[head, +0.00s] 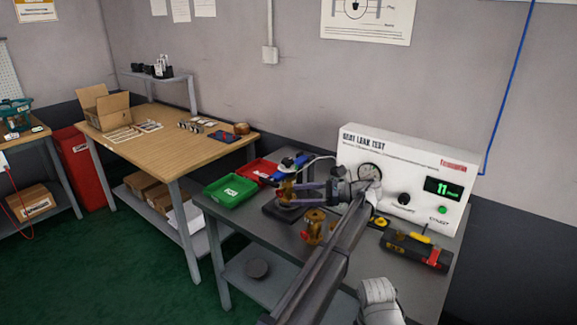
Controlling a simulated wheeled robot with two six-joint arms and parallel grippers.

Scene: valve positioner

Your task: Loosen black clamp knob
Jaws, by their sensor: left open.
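My left gripper (285,193) reaches leftward over the grey bench, its two fingers open on either side of a brass-coloured valve part (287,188). I cannot tell whether they touch it. The part stands on a black fixture base (283,213). A small dark piece with blue (288,164) shows above the fingers; I cannot tell if it is the clamp knob. The fingers and wrist hide part of the fixture.
A white leak test box (410,165) with a gauge, black knob and green display stands behind. A green bin (231,191) and red bin (257,171) are left of the fixture. A loose brass valve (318,227) and a black-and-red tool tray (415,250) lie in front.

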